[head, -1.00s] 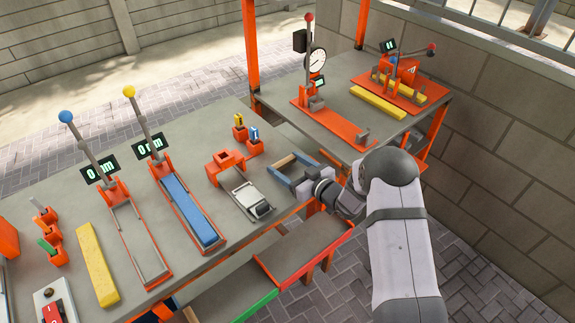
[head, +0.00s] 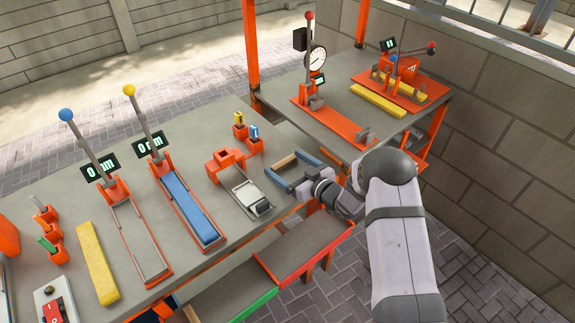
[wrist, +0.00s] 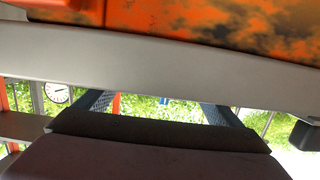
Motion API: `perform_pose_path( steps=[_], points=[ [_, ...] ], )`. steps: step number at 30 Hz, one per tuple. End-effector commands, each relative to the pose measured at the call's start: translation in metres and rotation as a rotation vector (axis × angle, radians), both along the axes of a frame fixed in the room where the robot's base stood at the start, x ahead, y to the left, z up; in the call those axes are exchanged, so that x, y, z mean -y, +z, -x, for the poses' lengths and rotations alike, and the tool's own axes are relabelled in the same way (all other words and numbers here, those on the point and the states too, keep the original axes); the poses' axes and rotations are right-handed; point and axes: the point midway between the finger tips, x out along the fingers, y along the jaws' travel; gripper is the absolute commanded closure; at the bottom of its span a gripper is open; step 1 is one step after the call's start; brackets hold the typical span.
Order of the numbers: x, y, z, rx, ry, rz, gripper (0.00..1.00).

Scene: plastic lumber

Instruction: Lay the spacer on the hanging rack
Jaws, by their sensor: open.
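My gripper (head: 284,165) is open over the front right part of the workbench, its two blue-grey fingers spread apart. A short wooden bar (head: 284,161) shows between the fingertips; I cannot tell whether the fingers touch it, or whether it is the spacer. No part is clearly identifiable as the hanging rack. A low grey shelf with orange and green lips (head: 300,246) hangs at the bench's front, below my gripper. In the wrist view, the dark fingers (wrist: 160,106) reach forward under a pale beam (wrist: 160,58), and no held piece shows.
The workbench (head: 75,190) carries a blue bar (head: 188,208) in a lever fixture, a yellow bar (head: 97,262), a grey clamp (head: 250,198) and orange holders. A second table (head: 340,95) at the back right holds a dial gauge (head: 317,59) and a yellow bar (head: 378,101). A block wall stands at right.

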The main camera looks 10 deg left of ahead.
Motion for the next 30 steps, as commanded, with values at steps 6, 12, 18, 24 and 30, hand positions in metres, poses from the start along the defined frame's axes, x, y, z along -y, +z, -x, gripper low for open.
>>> perform_pose_path(
  steps=[6,12,18,24,30],
  points=[
    [0.011,0.001,0.009,0.0,-0.003,-0.001,0.12],
    [0.03,0.001,0.027,0.0,-0.003,-0.001,0.12],
    [0.046,0.005,0.042,0.001,-0.003,0.0,0.12],
    [0.053,0.007,0.05,0.0,0.0,0.0,0.12],
    [0.053,0.008,0.051,0.0,0.0,0.0,0.55]
  ],
)
